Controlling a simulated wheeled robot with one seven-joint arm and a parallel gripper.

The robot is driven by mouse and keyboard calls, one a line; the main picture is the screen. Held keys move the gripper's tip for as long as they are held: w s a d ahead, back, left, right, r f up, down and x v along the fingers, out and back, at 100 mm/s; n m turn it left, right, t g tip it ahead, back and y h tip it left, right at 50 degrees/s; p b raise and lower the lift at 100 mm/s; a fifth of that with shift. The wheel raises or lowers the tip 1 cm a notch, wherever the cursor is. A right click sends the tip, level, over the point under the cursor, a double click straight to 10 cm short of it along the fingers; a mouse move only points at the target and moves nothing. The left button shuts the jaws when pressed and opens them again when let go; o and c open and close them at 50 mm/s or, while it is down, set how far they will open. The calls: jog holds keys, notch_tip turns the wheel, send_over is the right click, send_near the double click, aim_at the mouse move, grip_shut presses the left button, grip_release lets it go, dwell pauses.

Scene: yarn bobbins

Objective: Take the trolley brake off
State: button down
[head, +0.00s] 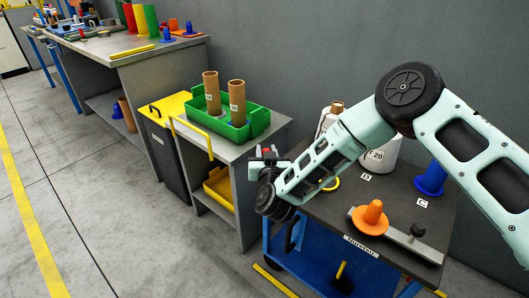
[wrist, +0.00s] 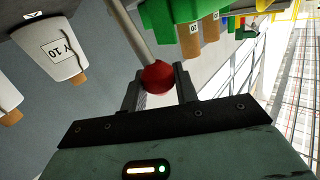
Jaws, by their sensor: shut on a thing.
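The blue trolley (head: 322,262) with a dark top stands at the right in the head view, partly behind my arm. A red ball knob (wrist: 158,77) on a pale rod (wrist: 133,35) is between my fingers in the wrist view; it looks like the brake lever. My gripper (wrist: 157,88) is shut on this knob. In the head view my gripper (head: 268,164) is at the trolley's left edge, with a bit of the red knob (head: 267,153) showing. The lower part of the lever is hidden there.
White yarn cones (head: 381,157), a blue spool holder (head: 431,179) and an orange cone piece (head: 371,217) stand on the trolley top. A grey cabinet bears a green crate (head: 258,122) with two cardboard tubes (head: 237,102). Open floor (head: 95,205) lies at the left.

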jog(key=shift+w+d+r+m+p, duration=0.3)
jog(key=shift+w+r+p, duration=0.05)
jog(key=shift+r, duration=0.1)
jog(key=w+d+f+m+g+y+p, duration=0.1)
jog(key=w+d+m+g+p, duration=0.1)
jog(key=w+d+g, duration=0.3)
jog(key=shift+w+d+f+m+p, duration=0.2)
jog(key=shift+w+f+m+p, duration=0.1)
jog(key=shift+w+m, duration=0.6)
jog(key=shift+d, duration=0.1)
jog(key=c, duration=1.1)
grip_release()
jog(key=shift+w, duration=0.1)
